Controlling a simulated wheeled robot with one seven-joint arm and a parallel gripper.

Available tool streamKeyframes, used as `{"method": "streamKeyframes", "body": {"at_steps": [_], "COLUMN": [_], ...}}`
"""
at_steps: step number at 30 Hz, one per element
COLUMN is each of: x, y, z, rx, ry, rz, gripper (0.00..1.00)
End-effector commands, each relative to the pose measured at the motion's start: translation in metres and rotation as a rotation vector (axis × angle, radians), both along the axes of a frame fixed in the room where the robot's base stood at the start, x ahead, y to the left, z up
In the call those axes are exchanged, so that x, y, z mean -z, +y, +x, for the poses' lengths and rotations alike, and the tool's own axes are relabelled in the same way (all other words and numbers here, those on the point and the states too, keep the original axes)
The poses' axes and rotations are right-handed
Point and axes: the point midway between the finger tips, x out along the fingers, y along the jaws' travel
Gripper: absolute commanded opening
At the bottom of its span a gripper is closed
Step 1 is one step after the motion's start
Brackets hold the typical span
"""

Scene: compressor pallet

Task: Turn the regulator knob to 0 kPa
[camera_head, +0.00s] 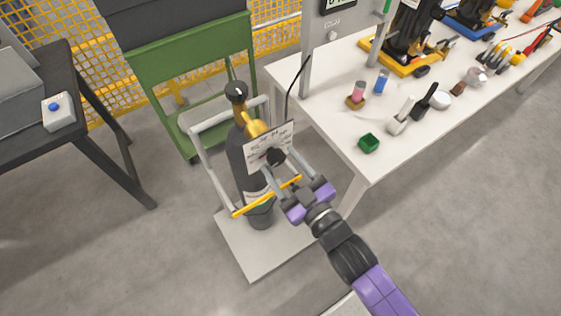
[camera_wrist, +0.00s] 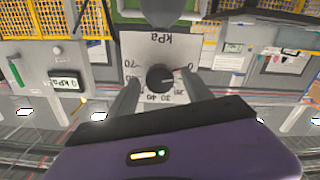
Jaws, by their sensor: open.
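The regulator knob (camera_head: 276,156) is a round black knob on a white dial plate (camera_head: 257,150), mounted by a dark cylinder (camera_head: 240,165). In the wrist view the knob (camera_wrist: 160,77) is near the middle of the plate (camera_wrist: 140,45), whose kPa lettering appears upside down. A 0 shows at the plate's right and a 70 at its left. The knob's exact setting is too small to read. My gripper (camera_head: 281,167) is open, its two fingers on either side of the knob. I cannot tell whether they touch it.
A yellow bar (camera_head: 268,196) crosses the front of the cylinder's cart (camera_head: 265,253). A white table (camera_head: 330,130) with tools stands close on the right, a green cart (camera_head: 195,50) behind. A kPa display (camera_wrist: 64,84) shows at left in the wrist view.

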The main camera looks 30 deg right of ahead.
Motion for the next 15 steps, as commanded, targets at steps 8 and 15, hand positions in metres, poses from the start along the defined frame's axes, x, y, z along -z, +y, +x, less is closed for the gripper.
{"method": "streamKeyframes", "body": {"at_steps": [8,15], "x": [0.004,0.002], "y": [0.0,0.0], "z": [-0.043,-0.067], "rx": [0.0,0.0], "ry": [0.004,0.003], "rz": [0.0,0.0], "gripper": [0.59,0.59]}}
